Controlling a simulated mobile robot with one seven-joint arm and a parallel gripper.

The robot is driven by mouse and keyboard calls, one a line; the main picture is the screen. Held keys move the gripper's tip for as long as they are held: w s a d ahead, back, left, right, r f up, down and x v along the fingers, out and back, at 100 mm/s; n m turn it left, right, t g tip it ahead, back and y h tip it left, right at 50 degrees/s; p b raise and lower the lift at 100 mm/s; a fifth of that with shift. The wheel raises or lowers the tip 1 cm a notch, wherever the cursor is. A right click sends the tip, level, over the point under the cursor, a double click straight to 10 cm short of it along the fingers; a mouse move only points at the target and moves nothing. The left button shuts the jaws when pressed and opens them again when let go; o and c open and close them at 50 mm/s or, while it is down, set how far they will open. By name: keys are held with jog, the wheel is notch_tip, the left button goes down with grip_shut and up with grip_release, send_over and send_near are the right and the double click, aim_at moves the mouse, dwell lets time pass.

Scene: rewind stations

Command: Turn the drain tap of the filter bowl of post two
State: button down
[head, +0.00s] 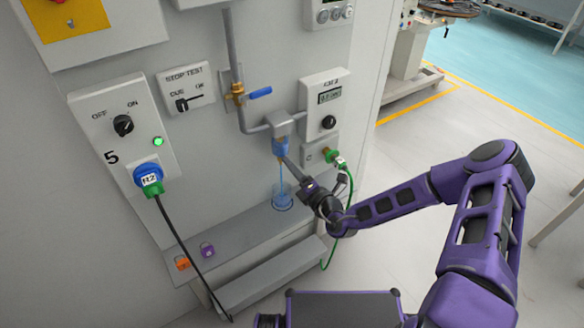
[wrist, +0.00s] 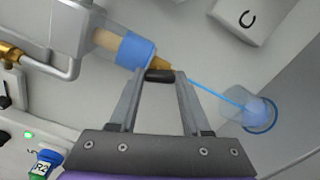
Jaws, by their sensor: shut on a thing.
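The filter bowl (head: 280,146) hangs under a grey pipe head on the cabinet, with a blue collar (wrist: 137,50) around it. At its lower end the wrist view shows the brass drain tap (wrist: 160,63). My gripper (head: 287,162) reaches it from the right; its fingertips (wrist: 160,76) are shut on a dark piece at the tap. The fingers hide part of the tap. A thin blue stream (head: 281,175) runs from the tap down into a clear cup (head: 282,199), which also shows in the wrist view (wrist: 258,114) with blue in its bottom.
The cup stands on a grey ledge (head: 235,240) with an orange and a purple padlock (head: 207,249). A green plug and cable (head: 343,178) hang close behind my gripper. Open floor lies at right.

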jog(key=shift+f+m, duration=0.1)
jog(key=shift+m, duration=1.6)
jog(key=shift+c, duration=1.8)
grip_release()
jog(key=v, duration=1.7)
jog(key=shift+s, duration=0.2)
jog(key=shift+d, duration=0.15)
